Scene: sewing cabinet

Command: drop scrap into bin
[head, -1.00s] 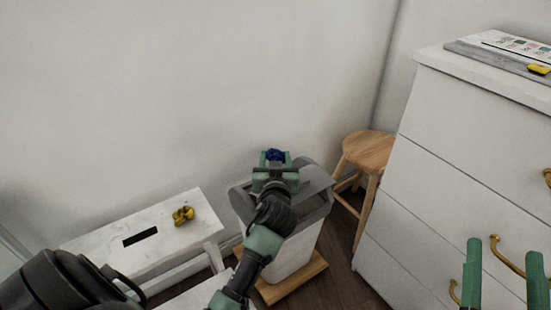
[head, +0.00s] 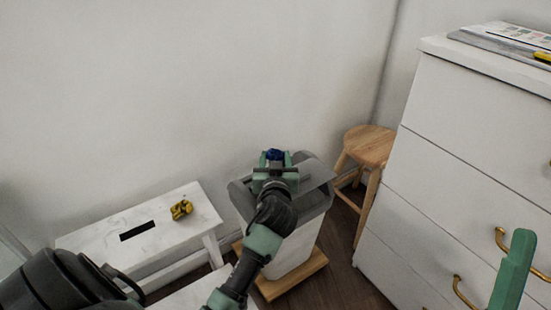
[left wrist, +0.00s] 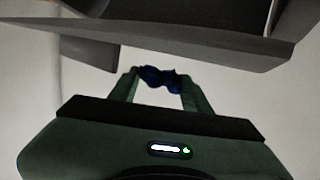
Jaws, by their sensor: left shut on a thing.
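A dark blue crumpled scrap (head: 274,154) is held between the fingertips of my left gripper (head: 275,160). It also shows in the left wrist view (left wrist: 158,77), pinched between the green fingers. The bin (head: 290,258) is pale with a grey rim and lid, and stands on a wooden base. My left gripper and forearm cover part of its top in the head view. The bin's grey edge (left wrist: 150,42) crosses the top of the left wrist view. I cannot tell how high the scrap is over it. One finger of my right gripper (head: 515,268) shows at lower right, with empty space beside it.
A yellow crumpled piece (head: 181,209) lies on a white slotted step stool (head: 90,238) left of the bin. A round wooden stool (head: 368,145) stands right of the bin. A white drawer cabinet (head: 450,130) with brass handles fills the right side.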

